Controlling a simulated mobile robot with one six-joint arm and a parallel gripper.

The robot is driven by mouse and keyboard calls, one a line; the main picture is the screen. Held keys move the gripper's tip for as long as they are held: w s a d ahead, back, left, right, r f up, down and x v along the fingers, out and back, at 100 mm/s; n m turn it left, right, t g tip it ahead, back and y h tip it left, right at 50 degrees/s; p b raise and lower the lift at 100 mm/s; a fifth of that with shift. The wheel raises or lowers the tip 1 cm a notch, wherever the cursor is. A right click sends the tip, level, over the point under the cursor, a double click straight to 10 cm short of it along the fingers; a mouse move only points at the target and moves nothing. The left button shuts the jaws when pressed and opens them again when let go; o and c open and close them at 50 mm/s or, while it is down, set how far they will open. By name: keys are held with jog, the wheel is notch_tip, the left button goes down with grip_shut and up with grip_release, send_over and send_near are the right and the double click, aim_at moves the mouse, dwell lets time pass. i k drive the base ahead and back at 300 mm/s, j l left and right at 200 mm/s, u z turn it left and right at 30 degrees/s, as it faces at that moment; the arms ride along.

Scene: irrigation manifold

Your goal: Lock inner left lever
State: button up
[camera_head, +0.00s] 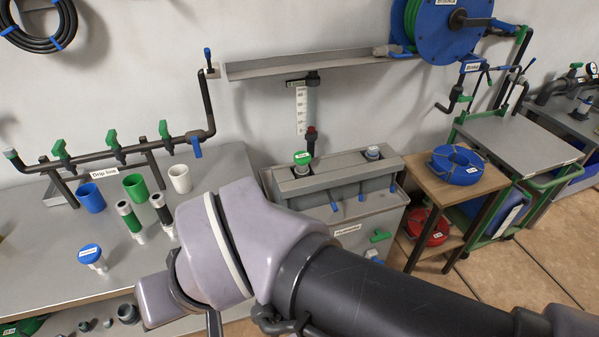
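A grey filter box (340,180) with a label on its front stands at the middle. Small blue levers hang on its front: a left one (333,207), one right of it (361,197) and another (392,187). My arm covers the box's lower left, so other levers there may be hidden. I cannot tell for sure which is the inner left lever, or whether any is locked. A green-capped port (301,158) and a grey-capped port (372,152) are on top. My gripper is not in view; my arm crosses the foreground.
A metal bench (40,240) at left holds cups (133,187), tubes and a blue-capped piece (90,255). A drip-line pipe (100,156) with green valves runs behind. A wooden stand (424,183) with a blue hose coil (457,165) is right of the box.

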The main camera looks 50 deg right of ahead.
aim_at(333, 204)
jog(key=z, duration=1.95)
